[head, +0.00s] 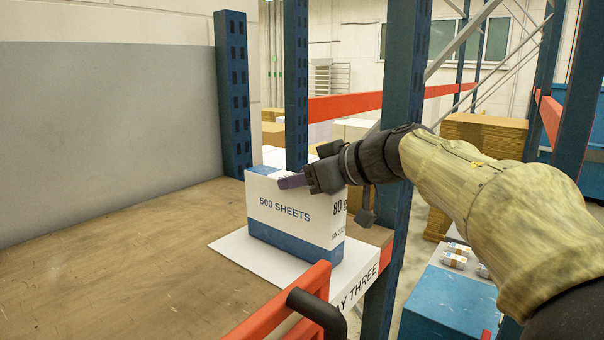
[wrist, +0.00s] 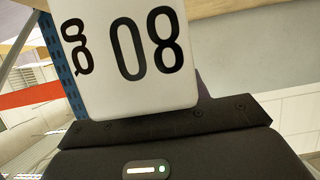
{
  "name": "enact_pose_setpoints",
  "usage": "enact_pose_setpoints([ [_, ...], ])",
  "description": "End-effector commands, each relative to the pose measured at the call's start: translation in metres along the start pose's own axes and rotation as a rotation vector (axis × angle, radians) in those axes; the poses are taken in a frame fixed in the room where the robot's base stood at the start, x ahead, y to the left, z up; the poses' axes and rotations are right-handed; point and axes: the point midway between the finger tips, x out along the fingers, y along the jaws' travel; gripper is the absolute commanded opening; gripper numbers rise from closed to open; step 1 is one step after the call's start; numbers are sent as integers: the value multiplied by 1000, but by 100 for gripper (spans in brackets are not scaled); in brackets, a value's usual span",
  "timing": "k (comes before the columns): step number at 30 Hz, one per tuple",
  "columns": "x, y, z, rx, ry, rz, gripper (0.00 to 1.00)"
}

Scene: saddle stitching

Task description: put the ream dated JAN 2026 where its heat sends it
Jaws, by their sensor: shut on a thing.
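A white and blue ream (head: 282,212) printed "500 SHEETS" and "80 g" stands upright over a white sheet (head: 232,243) at the shelf's right end. Its base appears to be at the sheet; I cannot tell if it bears fully on it. Small print low on its right face is too small to read surely. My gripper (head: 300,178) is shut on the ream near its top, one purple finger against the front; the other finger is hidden. In the wrist view the ream's white face (wrist: 135,60) with "80 g" fills the space before the gripper. The front label (head: 356,288) ends "Y THREE".
The wooden shelf (head: 110,270) is bare to the left. Blue rack uprights (head: 402,90) stand behind and right of the ream. A red bar with a black handle (head: 318,312) is in front. A blue box (head: 447,300) and small labelled packs (head: 455,260) are lower right.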

Motion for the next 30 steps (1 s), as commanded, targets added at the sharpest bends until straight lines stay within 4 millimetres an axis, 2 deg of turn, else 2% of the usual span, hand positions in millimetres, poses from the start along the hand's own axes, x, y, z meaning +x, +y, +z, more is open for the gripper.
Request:
enact_pose_setpoints([
  [4, 0, 0, -1, -2, 6, 2, 0],
  [5, 1, 0, 2, 0, 0, 0, 49],
  [8, 1, 0, 2, 0, 0, 0, 67],
  [20, -3, 0, 0, 0, 0, 1, 67],
  [25, -24, 1, 2, -2, 2, 4, 67],
  [30, -58, 1, 3, -1, 2, 6, 67],
])
